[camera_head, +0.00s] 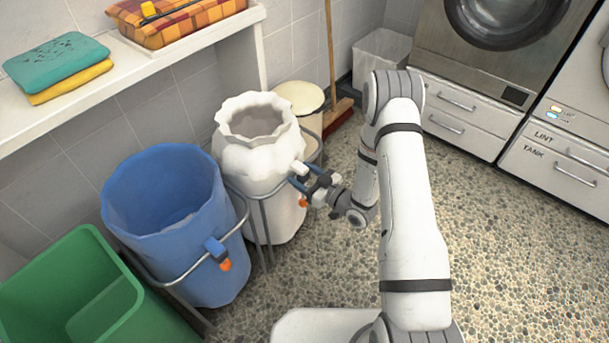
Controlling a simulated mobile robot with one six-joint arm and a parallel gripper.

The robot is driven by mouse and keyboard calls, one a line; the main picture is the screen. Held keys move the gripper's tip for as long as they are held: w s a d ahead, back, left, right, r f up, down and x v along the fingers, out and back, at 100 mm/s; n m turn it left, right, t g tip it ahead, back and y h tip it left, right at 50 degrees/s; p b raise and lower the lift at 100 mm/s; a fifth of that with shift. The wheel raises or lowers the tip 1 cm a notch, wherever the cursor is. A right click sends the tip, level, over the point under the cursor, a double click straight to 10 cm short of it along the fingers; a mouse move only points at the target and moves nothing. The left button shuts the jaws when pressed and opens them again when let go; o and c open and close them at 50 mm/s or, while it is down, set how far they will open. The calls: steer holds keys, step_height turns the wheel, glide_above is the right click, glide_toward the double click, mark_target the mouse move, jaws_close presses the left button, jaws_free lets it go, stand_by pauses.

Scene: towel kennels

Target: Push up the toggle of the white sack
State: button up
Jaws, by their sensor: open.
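The white sack (232,156) stands upright in a grey metal frame, its gathered mouth open at the top. The fingers partly hide the cord there. I cannot tell whether they touch the toggle.
A cream lidded bin (300,97) and a broom (332,70) stand behind. Drawers (455,115) line the right. The speckled floor (510,250) is clear.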

steer(key=p+v, duration=0.1)
steer(key=v, duration=0.6)
steer(key=shift+s+d, duration=0.25)
steer(key=shift+d, duration=0.1)
steer(key=shift+c, duration=0.5)
